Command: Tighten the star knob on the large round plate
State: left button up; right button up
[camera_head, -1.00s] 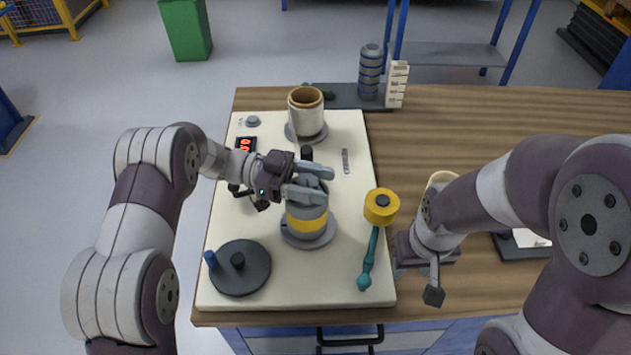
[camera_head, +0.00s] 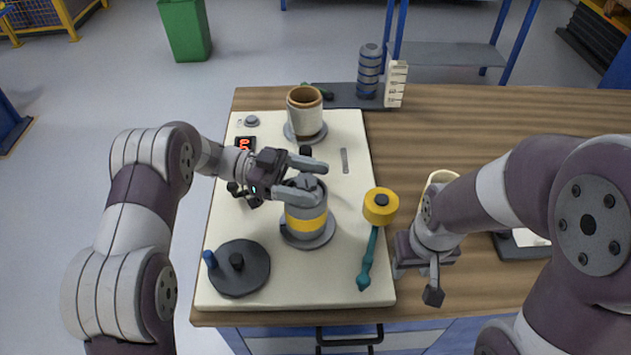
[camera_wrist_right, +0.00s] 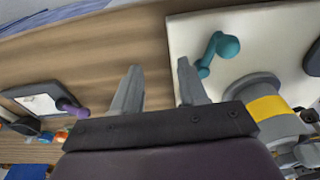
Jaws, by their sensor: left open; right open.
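A grey roller with a yellow band (camera_head: 307,222) stands upright on a round grey plate (camera_head: 310,241) on the cream board. A small grey knob-like top (camera_head: 308,182) shows on it; its star shape is too small to make out. My left gripper (camera_head: 320,178) is open beside this top, its two fingers pointing right, one behind it and one close in front. Whether they touch is unclear. A dark round disc (camera_head: 258,277) with a black knob and a blue peg lies at the front left. My right gripper (camera_wrist_right: 160,88) is open and empty, right of the board.
A teal-handled tool with a yellow head (camera_head: 381,207) lies at the board's right edge. A red display (camera_head: 245,145) sits behind my left gripper. The wooden table (camera_head: 480,120) is clear at the back right.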

pick_arm(q)
jog(key=b+v, duration=0.1)
jog(key=v, duration=1)
jog(key=w+r+n+t+y+p, duration=0.4)
jog(key=w+r+n+t+y, duration=0.45)
jog(key=w+n+t, duration=0.7)
jog(key=s+a+f+n+g+y+p, duration=0.25)
jog(key=s+a+y, duration=0.2)
jog(key=s, duration=0.65)
jog(key=s+a+f+n+g+y+p, duration=0.15)
jog(key=s+a+f+y, duration=0.3)
jog(key=s, duration=0.65)
jog(key=s+f+n+g, duration=0.1)
jog(key=s+g, duration=0.3)
jog(key=s, duration=0.8)
jog(key=shift+s+d+n, duration=0.35)
jog(key=shift+d+n, duration=0.05)
jog(key=shift+n, duration=0.15)
